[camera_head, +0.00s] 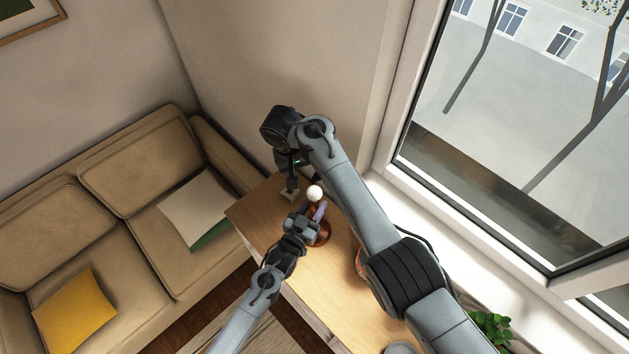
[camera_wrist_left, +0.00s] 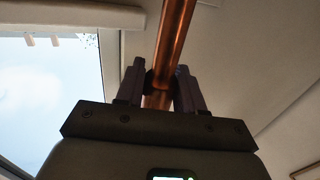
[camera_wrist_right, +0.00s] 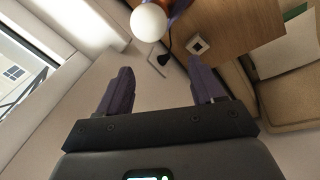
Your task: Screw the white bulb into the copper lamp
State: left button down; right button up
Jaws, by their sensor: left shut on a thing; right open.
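The copper lamp (camera_head: 323,233) stands on the wooden table, with its round base partly hidden by my left gripper (camera_head: 314,211). That gripper is shut on the lamp's copper stem (camera_wrist_left: 174,40), which passes between its fingers in the left wrist view (camera_wrist_left: 158,82). The round white bulb (camera_head: 314,192) is at the top of the lamp, and also shows in the right wrist view (camera_wrist_right: 149,22). Its threads and the socket are hidden, so I cannot tell how it is seated. My right gripper (camera_wrist_right: 163,80) is open and empty, apart from the bulb.
A small pale square block with a dark hole (camera_wrist_right: 198,45) sits near the table's corner. A round copper-coloured item (camera_head: 359,262) is partly behind my right arm. The window (camera_head: 480,130) lies right of the table, the sofa (camera_head: 130,190) left. The table's front is mostly clear.

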aim_at(314, 189)
jog(key=w+r+n+t+y, duration=0.1)
jog(key=w+r+n, duration=0.1)
jog(key=n, duration=0.8)
jog(key=w+r+n+y, duration=0.1)
jog(key=w+r+n, duration=0.1)
jog(key=n, duration=0.8)
jog(key=s+f+n, duration=0.1)
jog(key=s+n, duration=0.1)
jog(key=s+d+f+n+g, duration=0.1)
jog(key=s+f+n, duration=0.1)
jog(key=n, duration=0.1)
jog(key=s+d+f+n+g, duration=0.1)
jog(key=s+n, duration=0.1)
jog(key=shift+d+f+n, duration=0.15)
jog(key=shift+d+n, duration=0.1)
jog(key=shift+n, duration=0.05)
jog(key=shift+s+d+f+n+g, duration=0.15)
jog(key=shift+s+f+n+g, duration=0.2)
jog(key=shift+s+n, duration=0.25)
jog(key=shift+f, duration=0.1)
jog(key=shift+f, duration=3.95)
jog(key=shift+c, duration=0.5)
